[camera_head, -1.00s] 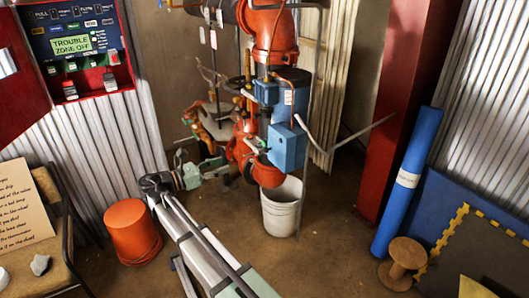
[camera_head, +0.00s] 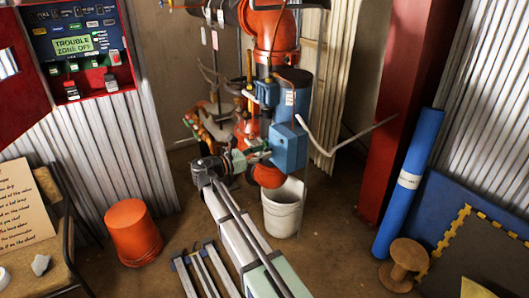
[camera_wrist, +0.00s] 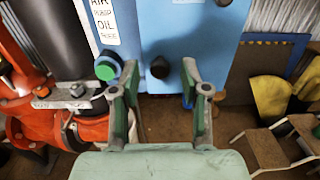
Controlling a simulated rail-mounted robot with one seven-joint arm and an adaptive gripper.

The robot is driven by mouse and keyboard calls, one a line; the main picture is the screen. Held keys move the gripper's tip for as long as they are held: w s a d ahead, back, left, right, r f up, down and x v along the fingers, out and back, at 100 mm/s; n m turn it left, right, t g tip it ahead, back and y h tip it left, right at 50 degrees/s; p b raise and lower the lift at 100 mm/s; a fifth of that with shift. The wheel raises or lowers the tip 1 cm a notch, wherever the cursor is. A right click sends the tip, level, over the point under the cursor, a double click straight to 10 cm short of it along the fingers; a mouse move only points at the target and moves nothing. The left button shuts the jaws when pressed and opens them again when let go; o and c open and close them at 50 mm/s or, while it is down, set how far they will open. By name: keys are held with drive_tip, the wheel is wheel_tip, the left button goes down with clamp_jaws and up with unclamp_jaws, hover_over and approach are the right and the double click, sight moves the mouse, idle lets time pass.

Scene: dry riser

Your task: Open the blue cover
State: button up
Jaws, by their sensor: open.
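The blue cover (camera_head: 288,147) is the front of a box on the pipe assembly, and it looks closed. In the wrist view the blue cover (camera_wrist: 195,40) fills the upper middle, with a dark round knob (camera_wrist: 160,68) near its lower left edge. My gripper (camera_wrist: 161,80) is open, its two green-grey fingers apart on either side of the knob in the picture. I cannot tell how far the fingertips are from the cover. In the head view my gripper (camera_head: 262,156) is at the left of the blue box, partly lost among the pipes.
A white bucket (camera_head: 283,207) stands below the box. A pale lever (camera_head: 340,140) sticks out to the right. An orange bucket (camera_head: 132,232) stands on the floor at left.

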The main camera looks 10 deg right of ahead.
drive_tip(key=shift+w+d, duration=0.25)
drive_tip(key=shift+d, duration=0.45)
drive_tip(key=shift+c, duration=0.4)
clamp_jaws()
drive_tip(key=shift+a, duration=0.1)
